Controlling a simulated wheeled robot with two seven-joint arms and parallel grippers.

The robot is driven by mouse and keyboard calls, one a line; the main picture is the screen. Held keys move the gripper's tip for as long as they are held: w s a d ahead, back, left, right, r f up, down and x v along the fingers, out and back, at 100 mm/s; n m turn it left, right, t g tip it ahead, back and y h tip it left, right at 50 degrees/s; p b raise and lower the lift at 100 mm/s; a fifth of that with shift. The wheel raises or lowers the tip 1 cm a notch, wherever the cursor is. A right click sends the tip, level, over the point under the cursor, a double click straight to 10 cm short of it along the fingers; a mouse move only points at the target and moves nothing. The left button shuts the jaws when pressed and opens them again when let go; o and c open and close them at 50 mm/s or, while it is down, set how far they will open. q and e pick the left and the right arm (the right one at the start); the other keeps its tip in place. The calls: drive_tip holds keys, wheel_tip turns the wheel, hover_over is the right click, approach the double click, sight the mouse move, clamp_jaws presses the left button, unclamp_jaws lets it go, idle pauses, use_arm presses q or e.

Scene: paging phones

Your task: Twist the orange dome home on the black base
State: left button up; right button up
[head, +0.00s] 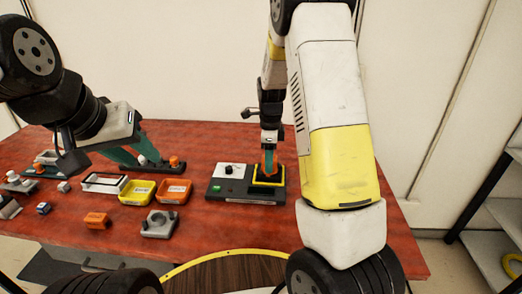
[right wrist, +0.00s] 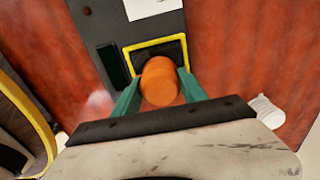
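The orange dome (right wrist: 160,82) sits between the teal fingers of my right gripper (right wrist: 160,78), which touch it on both sides in the right wrist view. In the head view my right gripper (head: 268,162) points straight down over a yellow square frame (head: 256,184) on a dark panel (head: 226,191). The black base appears as the dark area inside the frame (right wrist: 174,50); the dome covers part of it, so how they are seated cannot be seen. My left gripper (head: 145,160) hangs at the left over the table's back; its finger opening is unclear.
A yellow bin (head: 136,200) and an orange bin (head: 188,198) stand left of the panel. An orange block (head: 96,220) and a grey fixture (head: 159,232) lie in front. Small parts fill the table's left side. The red table (head: 225,235) is clear in front of the panel.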

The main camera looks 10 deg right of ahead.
drive_tip(key=shift+m, duration=2.4)
drive_tip(key=shift+m, duration=1.2)
drive_tip(key=shift+m, duration=1.2)
drive_tip(key=shift+m, duration=1.2)
drive_tip(key=o, duration=1.1)
